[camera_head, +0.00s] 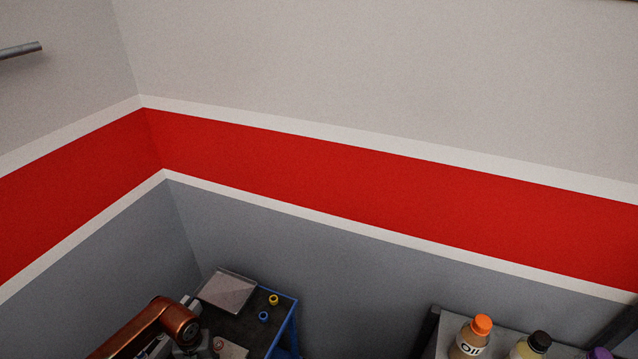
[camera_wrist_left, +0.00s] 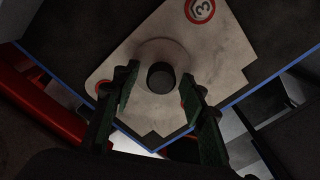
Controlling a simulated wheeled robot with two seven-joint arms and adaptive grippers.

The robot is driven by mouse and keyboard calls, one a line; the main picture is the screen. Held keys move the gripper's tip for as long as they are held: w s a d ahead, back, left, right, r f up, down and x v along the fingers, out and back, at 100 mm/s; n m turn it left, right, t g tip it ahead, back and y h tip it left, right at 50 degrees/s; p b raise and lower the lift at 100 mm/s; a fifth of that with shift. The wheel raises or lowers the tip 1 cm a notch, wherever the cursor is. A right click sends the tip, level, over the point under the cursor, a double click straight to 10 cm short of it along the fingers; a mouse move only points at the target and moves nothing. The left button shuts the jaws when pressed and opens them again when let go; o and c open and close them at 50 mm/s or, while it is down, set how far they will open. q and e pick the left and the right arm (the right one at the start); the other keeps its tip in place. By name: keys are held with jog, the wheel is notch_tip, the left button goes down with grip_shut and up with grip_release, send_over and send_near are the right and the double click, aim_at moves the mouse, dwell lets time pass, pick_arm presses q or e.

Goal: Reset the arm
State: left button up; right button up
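In the left wrist view my left gripper (camera_wrist_left: 158,88) is open, its two dark green fingers spread apart with nothing visibly held. It is over a pale plate (camera_wrist_left: 215,60) with a red-ringed "3" mark. A dark round spot (camera_wrist_left: 161,77), a hole or a peg, shows between the fingers inside a raised ring. In the head view my orange-brown left arm (camera_head: 150,325) reaches in at the lower left beside the cart. Its fingertips cannot be made out there. My right arm and gripper are in neither view.
A blue-edged cart (camera_head: 285,325) carries a grey tray (camera_head: 228,290), a yellow ring (camera_head: 273,299) and a blue ring (camera_head: 263,316). At lower right a grey surface (camera_head: 447,340) holds an orange-capped bottle (camera_head: 474,338) and a black-capped bottle (camera_head: 533,345). Walls stand behind.

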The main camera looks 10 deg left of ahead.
pick_arm(q)
jog(key=shift+f, duration=0.85)
jog(key=shift+r, duration=1.4)
